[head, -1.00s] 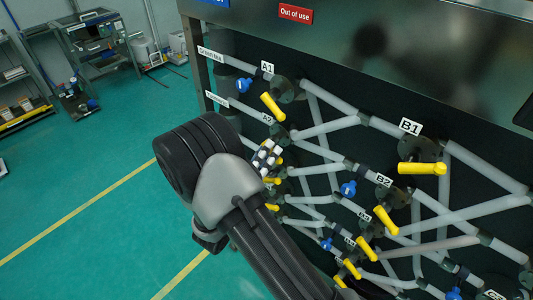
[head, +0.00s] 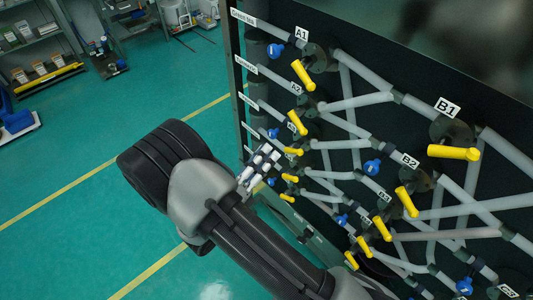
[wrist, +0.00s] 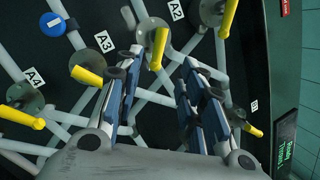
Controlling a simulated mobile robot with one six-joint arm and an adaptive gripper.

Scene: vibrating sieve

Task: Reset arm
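My gripper (head: 258,168) is in front of the left part of a dark valve panel in the head view. In the wrist view its two blue-padded fingers (wrist: 160,68) are spread apart. Nothing is held between them. My grey and black arm reaches up from the bottom of the head view. The panel carries pale pipes and yellow valve handles, among them those by labels A1 (head: 303,75) and B1 (head: 455,152). In the wrist view, a yellow handle (wrist: 158,48) shows beyond the fingertips. I cannot tell how far off it is.
Blue knobs (head: 372,167) sit among the pipes. The panel's metal frame post (head: 234,80) stands at its left edge. Green floor (head: 70,150) with yellow lines lies open to the left. Shelves (head: 38,40) stand at the back left.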

